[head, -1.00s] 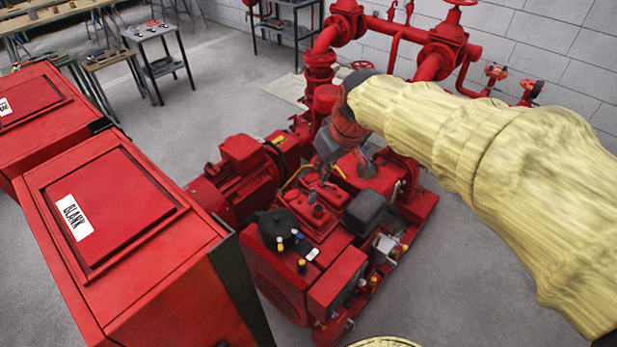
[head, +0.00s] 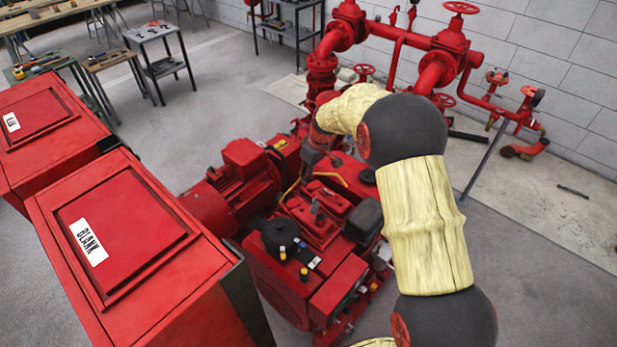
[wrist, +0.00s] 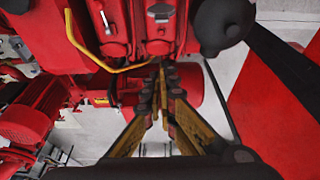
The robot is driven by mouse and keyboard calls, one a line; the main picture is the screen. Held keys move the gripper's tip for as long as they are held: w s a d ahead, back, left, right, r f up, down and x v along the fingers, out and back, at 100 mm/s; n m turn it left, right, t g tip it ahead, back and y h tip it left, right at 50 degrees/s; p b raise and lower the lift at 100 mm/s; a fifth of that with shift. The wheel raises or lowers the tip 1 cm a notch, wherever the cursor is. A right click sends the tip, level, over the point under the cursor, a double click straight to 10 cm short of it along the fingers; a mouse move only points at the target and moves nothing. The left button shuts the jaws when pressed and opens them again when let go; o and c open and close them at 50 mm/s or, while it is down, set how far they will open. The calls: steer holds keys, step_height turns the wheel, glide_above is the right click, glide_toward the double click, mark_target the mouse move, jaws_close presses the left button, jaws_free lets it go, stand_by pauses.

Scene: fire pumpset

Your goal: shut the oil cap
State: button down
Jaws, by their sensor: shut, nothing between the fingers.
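The red pump engine (head: 305,280) stands on the floor in the middle of the head view. A small grey cap-like part (head: 320,218) stands on its red covers; I cannot tell for sure whether it is the oil cap or whether it is open. A yellow-topped cap (head: 303,273) is nearer the front. In the wrist view my gripper (wrist: 162,72) is shut and empty, pointing at the engine's red covers (wrist: 115,48), its tips seemingly near their lower edge. I cannot tell whether they touch.
Red cabinets (head: 150,250) stand at the left. Red pipes and valves (head: 440,65) rise behind the engine. A yellow hose (wrist: 85,55) curves beside the covers, left of my fingers. A black rounded part (wrist: 222,22) is at their right. Floor at the right is open.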

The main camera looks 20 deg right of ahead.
mark_target(314, 205)
step_height(314, 205, down, 8)
steer(key=s, duration=0.1)
steer(key=shift+s+d+r+b, duration=0.15)
steer(key=shift+d+b, duration=0.2)
steer(key=shift+d, duration=0.1)
steer(key=shift+s, duration=0.1)
steer(key=shift+d+b, duration=0.1)
steer(key=shift+b, duration=0.25)
steer(key=shift+b, duration=0.3)
steer(key=shift+s+d+t+b, duration=0.1)
steer(key=shift+s+t+b, duration=0.05)
steer(key=shift+t+b, duration=0.15)
